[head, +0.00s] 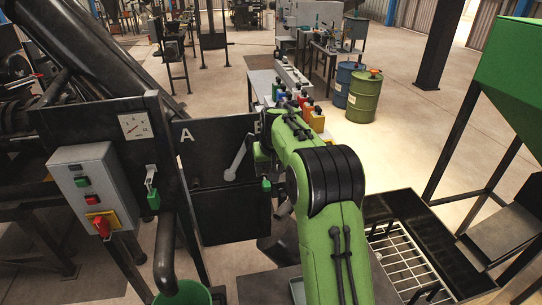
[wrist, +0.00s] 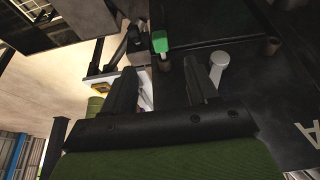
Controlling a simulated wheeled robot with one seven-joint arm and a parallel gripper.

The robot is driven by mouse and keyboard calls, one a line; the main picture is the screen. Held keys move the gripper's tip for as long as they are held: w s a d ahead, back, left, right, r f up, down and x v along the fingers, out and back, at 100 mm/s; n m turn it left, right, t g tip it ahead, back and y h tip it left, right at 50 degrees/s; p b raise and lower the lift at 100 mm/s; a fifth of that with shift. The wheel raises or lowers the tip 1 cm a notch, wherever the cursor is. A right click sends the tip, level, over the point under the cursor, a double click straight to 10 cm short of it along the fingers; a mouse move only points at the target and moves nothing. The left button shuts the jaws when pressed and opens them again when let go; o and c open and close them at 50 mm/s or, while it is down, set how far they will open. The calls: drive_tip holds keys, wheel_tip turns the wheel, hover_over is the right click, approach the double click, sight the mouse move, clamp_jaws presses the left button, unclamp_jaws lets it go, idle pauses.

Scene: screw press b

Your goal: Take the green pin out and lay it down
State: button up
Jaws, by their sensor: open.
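A green piece that looks like the head of the green pin (wrist: 159,42) shows in the wrist view, just past the fingertips and roughly between them, by the dark panel. A small green part (head: 266,184) at the panel's right edge in the head view seems to be the same piece. A second green piece (head: 153,200) hangs under a metal bracket on the post at left. My gripper (wrist: 163,72) is open and empty, with a gap between it and the green piece. In the head view my green arm hides most of it. How the pin sits is unclear.
A grey lever (head: 238,157) stands out from the dark panel (head: 205,140) marked A; its round end (wrist: 219,59) is close to one finger. A control box (head: 92,190) is at left. A white rack (head: 402,262) lies low at right. Barrels (head: 364,97) stand behind.

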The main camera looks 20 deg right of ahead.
sight(267, 185)
drive_tip(key=x, duration=1)
drive_tip(key=shift+w+f+p, duration=0.15)
drive_tip(key=shift+p, duration=0.2)
drive_tip(key=shift+c, duration=0.4)
clamp_jaws()
